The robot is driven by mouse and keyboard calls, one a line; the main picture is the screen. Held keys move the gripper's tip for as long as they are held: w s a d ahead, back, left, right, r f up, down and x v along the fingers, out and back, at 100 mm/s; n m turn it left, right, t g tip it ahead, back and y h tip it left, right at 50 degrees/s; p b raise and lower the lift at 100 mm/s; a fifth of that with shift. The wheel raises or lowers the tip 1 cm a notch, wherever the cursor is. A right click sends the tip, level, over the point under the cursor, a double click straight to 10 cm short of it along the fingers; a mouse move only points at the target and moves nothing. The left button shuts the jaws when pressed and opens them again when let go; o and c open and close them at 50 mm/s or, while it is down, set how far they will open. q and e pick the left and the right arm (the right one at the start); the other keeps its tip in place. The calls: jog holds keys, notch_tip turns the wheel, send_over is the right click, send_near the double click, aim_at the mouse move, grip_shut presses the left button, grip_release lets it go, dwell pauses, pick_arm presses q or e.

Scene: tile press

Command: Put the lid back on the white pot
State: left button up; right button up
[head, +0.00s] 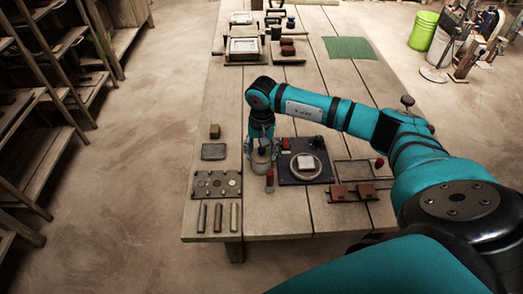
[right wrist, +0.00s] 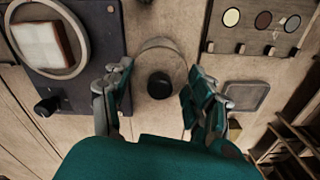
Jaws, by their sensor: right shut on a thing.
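My right gripper (head: 262,151) points down at the table, left of the dark board. In the right wrist view its two fingers (right wrist: 158,76) stand on either side of a black knob (right wrist: 160,86), which looks like the knob of the lid. The gripper is shut on the lid, though the contact itself is hard to make out. A pale round pot (head: 262,164) shows just below the fingers in the head view. Its pale curved rim (right wrist: 160,43) shows beyond the knob in the wrist view. I cannot tell whether lid and pot touch. My left gripper is not in view.
The dark board (head: 290,176) with a ring and white block (head: 305,161) stands close on the right. A panel with round samples (head: 204,185) and a grey tray (head: 214,151) lie to the left.

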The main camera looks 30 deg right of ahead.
dwell(0.5)
dwell(0.3)
jog(key=o, duration=1)
jog(key=shift+o, duration=0.6)
jog(key=shift+o, duration=1.2)
jog(key=shift+r+p, duration=1.65)
jog(key=shift+r, duration=1.9)
